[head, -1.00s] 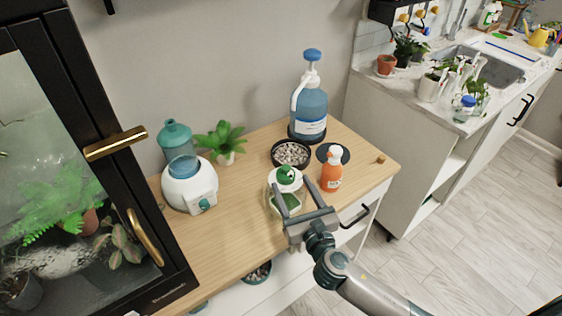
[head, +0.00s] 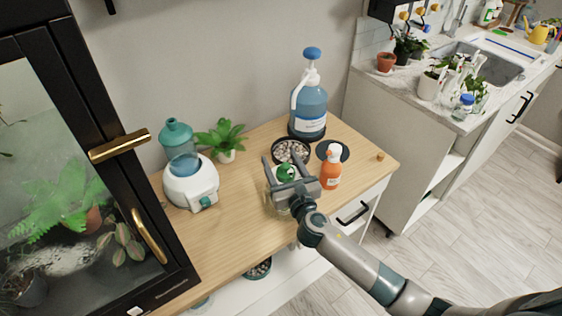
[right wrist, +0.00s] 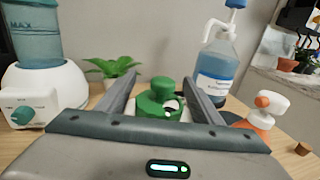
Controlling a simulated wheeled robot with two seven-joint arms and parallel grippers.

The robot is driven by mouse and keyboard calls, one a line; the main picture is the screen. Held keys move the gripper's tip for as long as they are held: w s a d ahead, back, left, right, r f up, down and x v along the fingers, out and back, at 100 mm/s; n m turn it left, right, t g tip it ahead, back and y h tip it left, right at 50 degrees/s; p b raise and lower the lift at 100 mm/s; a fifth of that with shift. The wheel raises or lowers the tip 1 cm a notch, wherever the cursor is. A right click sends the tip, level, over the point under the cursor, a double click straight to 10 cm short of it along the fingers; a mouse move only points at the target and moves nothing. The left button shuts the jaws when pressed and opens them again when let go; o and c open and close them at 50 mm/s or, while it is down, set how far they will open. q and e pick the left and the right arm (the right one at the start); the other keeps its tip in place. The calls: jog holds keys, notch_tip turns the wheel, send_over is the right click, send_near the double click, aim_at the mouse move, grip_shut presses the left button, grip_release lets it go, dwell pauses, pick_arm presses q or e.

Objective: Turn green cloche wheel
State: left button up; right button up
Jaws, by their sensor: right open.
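The cloche with its green wheel (head: 286,171) stands near the front of the wooden table, mostly hidden behind my right gripper. In the right wrist view the green wheel (right wrist: 161,98) sits between the two fingers, with a knob on top. My right gripper (head: 285,162) is open, its fingers reaching to either side of the wheel. I cannot tell whether either finger touches it. In the right wrist view the gripper (right wrist: 160,92) shows both fingers spread apart. My left gripper is not in view.
An orange spray bottle (head: 331,170) stands close to the right of my gripper. A pebble dish (head: 276,151) and blue pump bottle (head: 309,105) are behind. A white humidifier (head: 188,187) and small plant (head: 224,138) stand left. A black glass cabinet (head: 98,150) borders the left.

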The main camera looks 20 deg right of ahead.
jog(key=c, duration=1.1)
jog(key=shift+o, duration=0.2)
